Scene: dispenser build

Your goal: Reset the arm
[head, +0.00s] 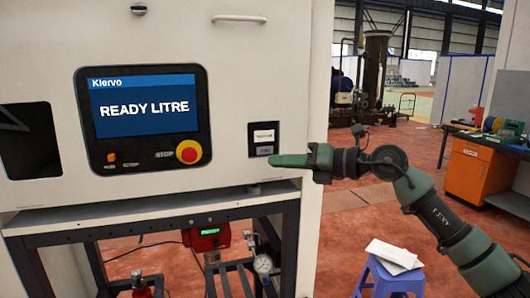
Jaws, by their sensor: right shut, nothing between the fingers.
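My right arm (441,213) comes in from the right, bent at the elbow, with its forearm reaching left to the front of a white machine (230,80). My right gripper (274,161) has green fingers that are shut with nothing between them. I cannot tell whether the tip touches the machine. My left gripper is not in view.
The machine's screen (144,105) reads "READY LITRE", with a red stop button (189,151) below it. A red device (207,236) and a gauge (263,264) sit underneath. A blue stool (391,278) bearing white sheets (394,253) and an orange cabinet (470,170) stand right.

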